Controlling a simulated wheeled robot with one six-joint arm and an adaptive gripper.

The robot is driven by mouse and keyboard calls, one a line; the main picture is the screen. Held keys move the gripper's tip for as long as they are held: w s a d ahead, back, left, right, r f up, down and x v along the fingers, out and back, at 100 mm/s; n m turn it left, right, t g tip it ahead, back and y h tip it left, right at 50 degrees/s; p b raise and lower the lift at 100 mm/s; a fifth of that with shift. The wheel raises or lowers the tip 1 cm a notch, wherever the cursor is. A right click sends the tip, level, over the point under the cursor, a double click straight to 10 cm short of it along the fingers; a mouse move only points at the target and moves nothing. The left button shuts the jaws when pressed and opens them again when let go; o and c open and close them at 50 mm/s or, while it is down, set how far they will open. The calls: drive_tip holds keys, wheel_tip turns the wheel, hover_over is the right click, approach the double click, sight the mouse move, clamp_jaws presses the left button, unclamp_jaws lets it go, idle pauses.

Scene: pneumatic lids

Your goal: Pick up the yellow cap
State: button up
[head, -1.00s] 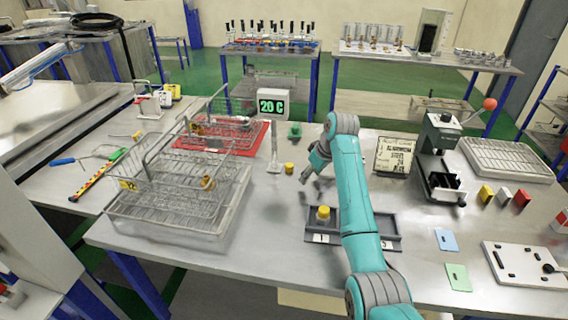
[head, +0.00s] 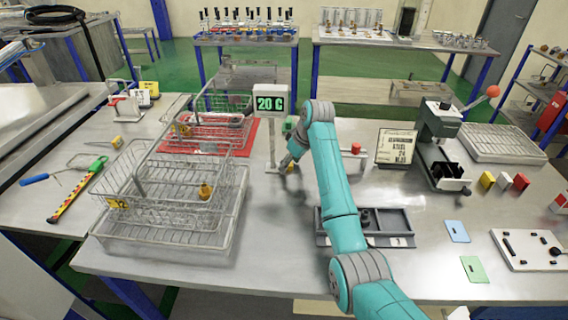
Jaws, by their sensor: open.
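My gripper (head: 287,166) is open, pointing down low over the table behind the wire baskets, just right of the display post. No yellow cap shows plainly on the table around it; my gripper and arm cover part of that spot. A small yellow-orange piece (head: 205,191) sits inside the front wire basket (head: 172,205), to the left of my gripper. The dark tray (head: 392,222) is partly covered by my arm, with a dark round fitting (head: 365,218) in it.
A "20 C" display (head: 270,104) stands close behind my gripper. A red tray (head: 215,132) carries another basket. The table is bare between basket and dark tray.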

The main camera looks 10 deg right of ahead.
drive_tip(key=shift+c, duration=0.2)
drive_tip(key=c, duration=0.7)
drive_tip(key=shift+c, duration=0.2)
drive_tip(key=shift+r, duration=0.25)
